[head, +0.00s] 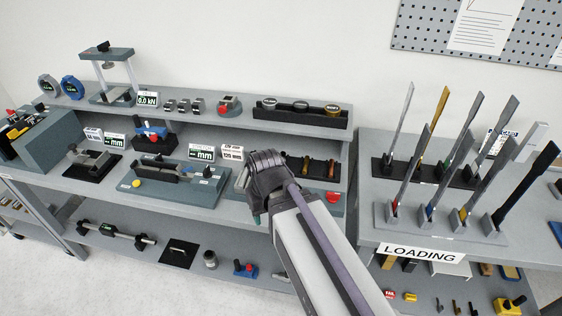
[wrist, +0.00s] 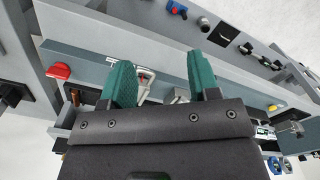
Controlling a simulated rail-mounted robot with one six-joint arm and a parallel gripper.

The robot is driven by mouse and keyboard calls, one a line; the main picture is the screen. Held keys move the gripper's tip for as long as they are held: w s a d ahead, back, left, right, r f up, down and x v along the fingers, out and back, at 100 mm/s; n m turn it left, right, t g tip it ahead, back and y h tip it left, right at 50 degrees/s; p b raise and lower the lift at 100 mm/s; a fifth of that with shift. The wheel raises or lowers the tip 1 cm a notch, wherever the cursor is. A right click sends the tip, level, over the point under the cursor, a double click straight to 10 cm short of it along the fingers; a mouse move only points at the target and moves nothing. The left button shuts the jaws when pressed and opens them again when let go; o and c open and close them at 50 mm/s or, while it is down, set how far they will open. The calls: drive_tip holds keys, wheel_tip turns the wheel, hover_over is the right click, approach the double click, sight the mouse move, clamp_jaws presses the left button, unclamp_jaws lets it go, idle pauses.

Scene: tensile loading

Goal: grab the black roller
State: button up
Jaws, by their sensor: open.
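I cannot tell for certain which thing is the black roller. On the lower shelf at the left of the head view lies a metal bar with black round parts along it (head: 115,234), lying flat. My gripper (head: 249,200) is over the front of the middle level of the bench, apart from that bar and to its right. In the wrist view its two green fingers (wrist: 162,66) are spread, with nothing held between them. My arm and gripper hide part of the bench in the head view.
A grey fixture with a yellow knob (head: 175,186) stands left of my gripper. A black tray with small coloured pieces (head: 320,181) is behind it. Upright specimens stand in a rack (head: 478,226) at the right. Small parts, including a metal cylinder (head: 210,259), lie on the lower shelf.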

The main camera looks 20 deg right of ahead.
drive_tip(key=w+d+f+m+b, duration=0.1)
drive_tip(key=w+d+m, duration=0.1)
drive_tip(key=w+d, duration=0.4)
drive_tip(key=w+d+f+m+b, duration=0.2)
drive_tip(key=w+d, duration=0.3)
drive_tip(key=w, duration=1.1)
drive_tip(key=w+d+f+m+b, duration=0.1)
drive_tip(key=w+d+m, duration=0.1)
drive_tip(key=w+d, duration=0.4)
drive_tip(key=shift+w+d+f+m, duration=0.1)
drive_tip(key=shift+w+d+m, duration=0.1)
drive_tip(key=shift+w, duration=1.25)
drive_tip(key=shift+w+d+f+m, duration=0.1)
drive_tip(key=shift+w+d+m, duration=0.1)
drive_tip(key=shift+w, duration=1.2)
wheel_tip(320, 180, down, 5)
drive_tip(key=b, duration=0.5)
drive_tip(key=f+b, duration=0.5)
drive_tip(key=shift+s+a+f+b, duration=0.15)
drive_tip(key=shift+a+b, duration=0.05)
drive_tip(key=shift+b, duration=0.15)
drive_tip(key=shift+r, duration=0.25)
drive_tip(key=shift+c, duration=0.2)
clamp_jaws()
